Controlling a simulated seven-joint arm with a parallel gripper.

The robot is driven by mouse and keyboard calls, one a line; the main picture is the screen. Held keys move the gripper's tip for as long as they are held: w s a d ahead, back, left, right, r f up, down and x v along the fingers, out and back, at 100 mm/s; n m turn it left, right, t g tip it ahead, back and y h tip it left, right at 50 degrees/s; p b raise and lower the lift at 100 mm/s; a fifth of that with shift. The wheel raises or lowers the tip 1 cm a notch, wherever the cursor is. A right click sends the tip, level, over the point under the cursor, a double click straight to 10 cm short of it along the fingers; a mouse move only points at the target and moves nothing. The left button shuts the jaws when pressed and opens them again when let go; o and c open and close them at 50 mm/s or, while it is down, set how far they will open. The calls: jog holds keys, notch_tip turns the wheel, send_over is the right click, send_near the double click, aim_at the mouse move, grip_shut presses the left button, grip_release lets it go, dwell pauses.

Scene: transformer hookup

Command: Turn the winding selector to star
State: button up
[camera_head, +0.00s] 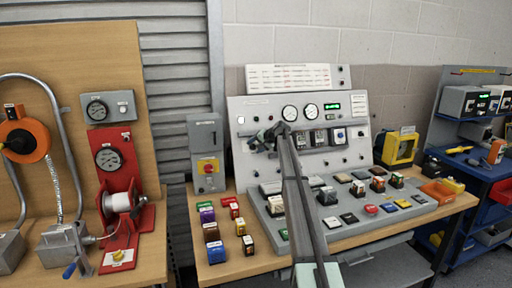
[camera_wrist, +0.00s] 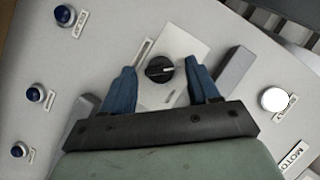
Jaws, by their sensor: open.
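The winding selector appears to be the black round knob (camera_wrist: 159,69) with a white pointer line, on a pale plate (camera_wrist: 180,45) in the wrist view. Its pointer lies roughly toward the right of that picture; no star or other position mark can be read. My gripper (camera_wrist: 161,77) is open, with one blue fingertip on each side of the knob and visible gaps between. I cannot tell how far the fingertips are from the panel. In the head view my gripper (camera_head: 265,138) is at the left part of the upright grey panel (camera_head: 245,112), and the knob is hidden there.
Several blue buttons (camera_wrist: 36,94) and a white round button (camera_wrist: 275,99) sit on the panel around my gripper. Two gauges (camera_head: 290,113) and a green display are to the right. Below, the sloped desk (camera_head: 330,236) carries several coloured blocks.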

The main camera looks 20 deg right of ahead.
jog(key=v, duration=1.4)
